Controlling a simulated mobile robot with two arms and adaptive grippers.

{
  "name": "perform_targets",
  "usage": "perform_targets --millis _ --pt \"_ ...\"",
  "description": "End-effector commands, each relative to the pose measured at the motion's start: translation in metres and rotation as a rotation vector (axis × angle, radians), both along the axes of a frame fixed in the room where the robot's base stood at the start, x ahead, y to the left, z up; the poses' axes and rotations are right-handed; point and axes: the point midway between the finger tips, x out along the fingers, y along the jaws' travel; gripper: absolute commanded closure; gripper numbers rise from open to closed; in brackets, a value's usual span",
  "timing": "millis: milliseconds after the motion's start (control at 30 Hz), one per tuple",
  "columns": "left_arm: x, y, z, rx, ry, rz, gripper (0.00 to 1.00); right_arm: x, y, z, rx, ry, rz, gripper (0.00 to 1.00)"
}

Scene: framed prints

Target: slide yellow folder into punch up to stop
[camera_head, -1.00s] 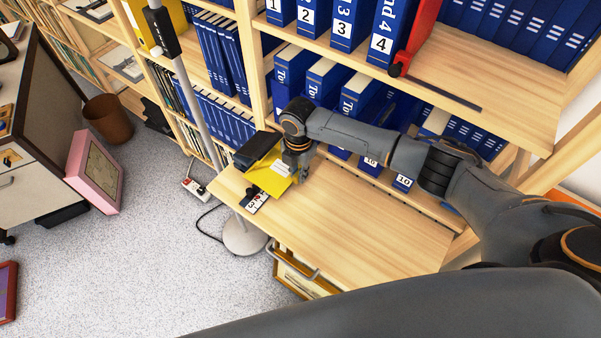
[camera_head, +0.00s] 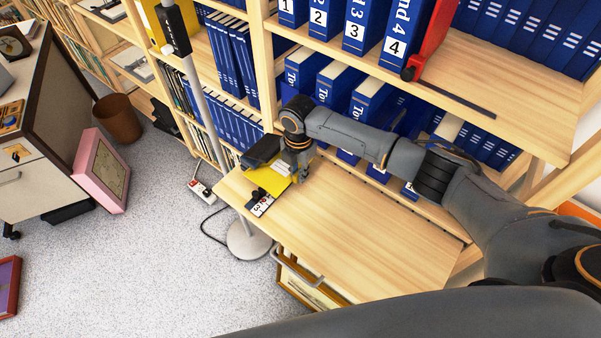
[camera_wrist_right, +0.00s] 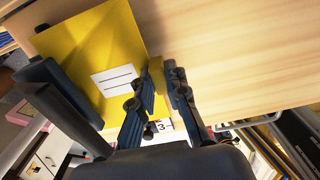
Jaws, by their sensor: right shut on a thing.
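The yellow folder (camera_head: 279,181) with a white label lies on the wooden shelf board. It also shows in the right wrist view (camera_wrist_right: 112,38). The black punch (camera_head: 262,150) stands at the folder's far left edge and shows dark at the left in the wrist view (camera_wrist_right: 62,92). The folder's edge meets the punch there, but I cannot tell how deep it sits in the slot. My right gripper (camera_head: 301,174) is shut on the folder's edge on the side away from the punch; the wrist view shows its fingers (camera_wrist_right: 161,78) around that edge. My left gripper is not in view.
A number card (camera_head: 261,206) with a small black piece lies by the board's left edge. A grey pole (camera_head: 203,110) stands just left of the board. Blue binders (camera_head: 358,110) line the shelf behind my right arm. The board's right part (camera_head: 370,235) is clear.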

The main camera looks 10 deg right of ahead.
Motion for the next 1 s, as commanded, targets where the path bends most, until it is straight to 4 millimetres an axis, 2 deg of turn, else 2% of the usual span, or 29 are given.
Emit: perform_targets --millis 333,367,400,467,500,1000 --pt "0.0002 0.0000 -0.0007 0.000 0.000 0.001 0.60 0.0016 0.0012 0.0006 0.001 -0.002 0.000 1.00" --pt "0.0002 0.0000 -0.0007 0.000 0.000 0.001 0.60 0.0016 0.0013 0.0006 0.001 -0.002 0.000 0.82" --pt "0.0002 0.0000 -0.0007 0.000 0.000 0.001 0.60 0.0016 0.0013 0.0006 0.001 -0.002 0.000 0.74" --pt "0.0002 0.0000 -0.0007 0.000 0.000 0.001 0.60 0.0016 0.0014 0.0006 0.001 -0.002 0.000 0.61" --pt "0.0002 0.0000 -0.0007 0.000 0.000 0.001 0.60 0.0015 0.0013 0.0005 0.001 -0.002 0.000 0.59" --pt "0.0001 0.0000 -0.0008 0.000 0.000 0.001 0.60 0.0011 0.0009 0.0000 0.000 0.000 0.000 0.59"
